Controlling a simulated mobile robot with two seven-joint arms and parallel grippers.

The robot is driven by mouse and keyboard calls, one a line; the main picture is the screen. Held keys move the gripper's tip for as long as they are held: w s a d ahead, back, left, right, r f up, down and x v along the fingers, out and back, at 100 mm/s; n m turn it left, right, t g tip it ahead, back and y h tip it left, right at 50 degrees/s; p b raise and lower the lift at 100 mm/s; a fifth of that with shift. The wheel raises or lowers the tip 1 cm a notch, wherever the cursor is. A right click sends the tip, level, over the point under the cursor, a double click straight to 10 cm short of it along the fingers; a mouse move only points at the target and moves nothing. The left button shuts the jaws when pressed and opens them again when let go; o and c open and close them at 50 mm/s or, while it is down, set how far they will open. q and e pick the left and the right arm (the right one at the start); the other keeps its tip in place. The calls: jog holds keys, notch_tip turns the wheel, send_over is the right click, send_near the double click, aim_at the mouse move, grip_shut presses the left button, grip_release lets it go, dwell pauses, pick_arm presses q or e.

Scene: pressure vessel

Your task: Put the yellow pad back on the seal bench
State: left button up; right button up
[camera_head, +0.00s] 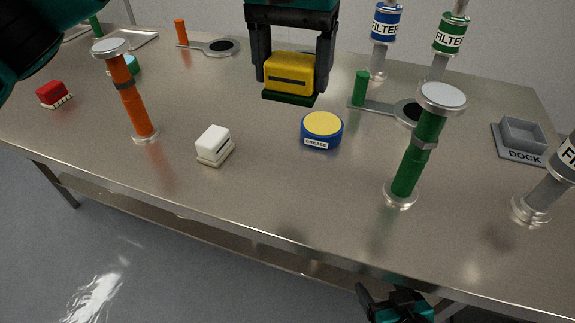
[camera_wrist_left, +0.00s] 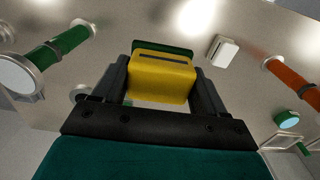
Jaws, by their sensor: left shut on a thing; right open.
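The yellow pad (camera_head: 288,72), a yellow block with a dark slot and a green underside, hangs above the metal bench (camera_head: 270,190). My left gripper (camera_head: 290,82) is shut on it, one finger at each side; the wrist view also shows the pad (camera_wrist_left: 160,80) between the fingers. The pad appears level and apart from the bench top. The blue grease tin (camera_head: 322,131) with a yellow lid stands on the bench nearer the front. My right gripper (camera_head: 395,303) is open and partly cut off below the bench's front edge.
A white block (camera_head: 214,146) and a red block (camera_head: 54,94) lie on the bench. Orange (camera_head: 131,95) and green (camera_head: 416,155) posts stand upright. Filters (camera_head: 386,24), a green-handled tool (camera_head: 376,105) and a dock (camera_head: 520,138) occupy the right. The front middle is clear.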

pick_arm(q)
jog(key=shift+w+d+r, duration=0.1)
jog(key=shift+d+r, duration=0.15)
jog(key=shift+r, duration=0.1)
jog(key=shift+f, duration=0.15)
notch_tip(320, 180, down, 20)
jog(key=shift+r, duration=0.25)
jog(key=shift+f, duration=0.2)
jog(key=o, duration=1.1)
jog(key=shift+r, duration=0.15)
